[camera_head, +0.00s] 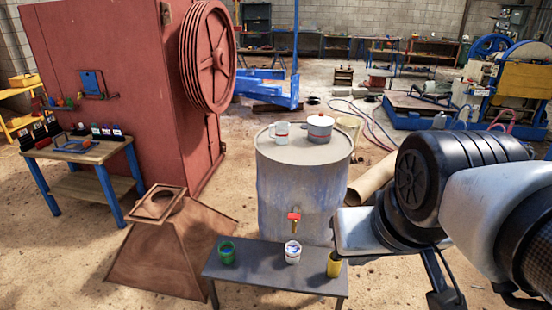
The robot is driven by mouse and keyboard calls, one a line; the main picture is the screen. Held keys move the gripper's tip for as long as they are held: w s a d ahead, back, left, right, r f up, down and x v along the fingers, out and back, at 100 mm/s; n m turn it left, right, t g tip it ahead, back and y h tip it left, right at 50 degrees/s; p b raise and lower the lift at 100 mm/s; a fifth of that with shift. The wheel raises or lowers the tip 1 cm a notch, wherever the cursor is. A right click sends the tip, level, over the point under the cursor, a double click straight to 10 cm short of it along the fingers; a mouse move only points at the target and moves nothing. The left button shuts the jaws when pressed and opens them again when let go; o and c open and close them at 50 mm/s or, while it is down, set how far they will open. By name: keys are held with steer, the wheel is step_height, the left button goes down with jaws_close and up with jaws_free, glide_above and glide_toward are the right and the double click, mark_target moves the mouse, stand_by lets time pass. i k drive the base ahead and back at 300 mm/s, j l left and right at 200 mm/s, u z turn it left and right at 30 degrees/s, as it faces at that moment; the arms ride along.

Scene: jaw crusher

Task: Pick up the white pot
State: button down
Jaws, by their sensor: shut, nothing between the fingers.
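The white pot (319,129) stands upright on top of a grey-blue drum (272,158) in the middle of the view. My gripper (446,297) is at the lower right, dark and partly cut off by the bottom edge. It is shut and empty, well apart from the pot and lower in the picture. My arm fills the right side of the view.
A low grey bench (262,268) in front holds a green cup (227,252), a white cup (292,252) and a yellow cup (334,264). A red machine (120,80) stands at left. A cardboard tube (372,180) lies right of the drum.

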mark_target(292, 250)
steer(key=i+j, duration=1.45)
steer(key=i, duration=0.15)
steer(key=k+j+u, duration=0.05)
steer(key=j, duration=0.05)
